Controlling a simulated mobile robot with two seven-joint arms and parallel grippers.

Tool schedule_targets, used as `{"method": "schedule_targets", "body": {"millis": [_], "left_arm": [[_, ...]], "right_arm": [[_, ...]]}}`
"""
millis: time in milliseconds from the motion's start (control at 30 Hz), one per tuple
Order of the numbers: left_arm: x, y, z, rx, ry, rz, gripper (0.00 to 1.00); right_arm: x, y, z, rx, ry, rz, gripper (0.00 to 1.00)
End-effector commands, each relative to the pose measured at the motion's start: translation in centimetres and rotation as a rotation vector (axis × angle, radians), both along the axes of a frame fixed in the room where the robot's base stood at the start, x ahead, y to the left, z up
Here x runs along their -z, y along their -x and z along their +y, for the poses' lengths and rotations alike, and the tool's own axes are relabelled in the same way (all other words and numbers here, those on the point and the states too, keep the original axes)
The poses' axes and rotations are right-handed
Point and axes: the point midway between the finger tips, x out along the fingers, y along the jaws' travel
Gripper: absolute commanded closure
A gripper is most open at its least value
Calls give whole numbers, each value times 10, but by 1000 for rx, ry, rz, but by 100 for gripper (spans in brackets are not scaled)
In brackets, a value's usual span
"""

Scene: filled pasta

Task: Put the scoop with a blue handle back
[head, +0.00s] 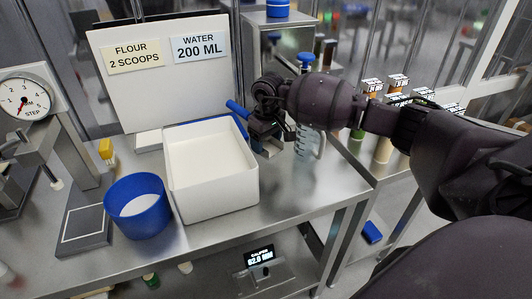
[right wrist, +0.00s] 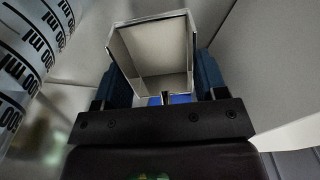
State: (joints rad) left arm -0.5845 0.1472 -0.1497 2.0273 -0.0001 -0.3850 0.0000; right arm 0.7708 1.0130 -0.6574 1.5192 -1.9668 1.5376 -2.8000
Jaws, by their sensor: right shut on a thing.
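My right gripper (head: 264,130) is shut on the scoop with a blue handle (head: 237,108), just right of the white flour bin (head: 213,200). In the right wrist view, the scoop's square, hollow metal cup (right wrist: 152,60) shows between the blue finger pads of the gripper (right wrist: 165,92). A bit of blue shows below the cup. In the head view the handle points up and left toward the bin's back corner, and the gripper partly hides the scoop. The bin holds a pale, level fill. My left gripper is not in view.
A clear graduated jug (head: 307,142) stands close right of my gripper; its markings also show in the right wrist view (right wrist: 35,60). A blue bowl (head: 139,222) with white contents is left of the bin. A sign board (head: 160,90) stands behind. The counter's front right is clear.

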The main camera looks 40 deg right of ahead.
Motion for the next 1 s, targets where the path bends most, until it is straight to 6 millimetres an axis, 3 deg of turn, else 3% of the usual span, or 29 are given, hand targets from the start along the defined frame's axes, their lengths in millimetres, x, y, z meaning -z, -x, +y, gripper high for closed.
{"method": "schedule_targets", "body": {"millis": [167, 467, 900, 933, 1000], "left_arm": [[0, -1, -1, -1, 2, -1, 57], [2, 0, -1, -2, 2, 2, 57], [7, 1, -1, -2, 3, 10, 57], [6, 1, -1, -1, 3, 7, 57], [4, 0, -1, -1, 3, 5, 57]], "right_arm": [[8, 0, 0, 1, 1, -1, 71], [44, 0, 0, 0, 0, -1, 71], [51, 0, 0, 0, 1, 0, 71], [50, 0, 0, 0, 1, 0, 30], [49, 0, 0, 0, 1, -1, 19]]}}
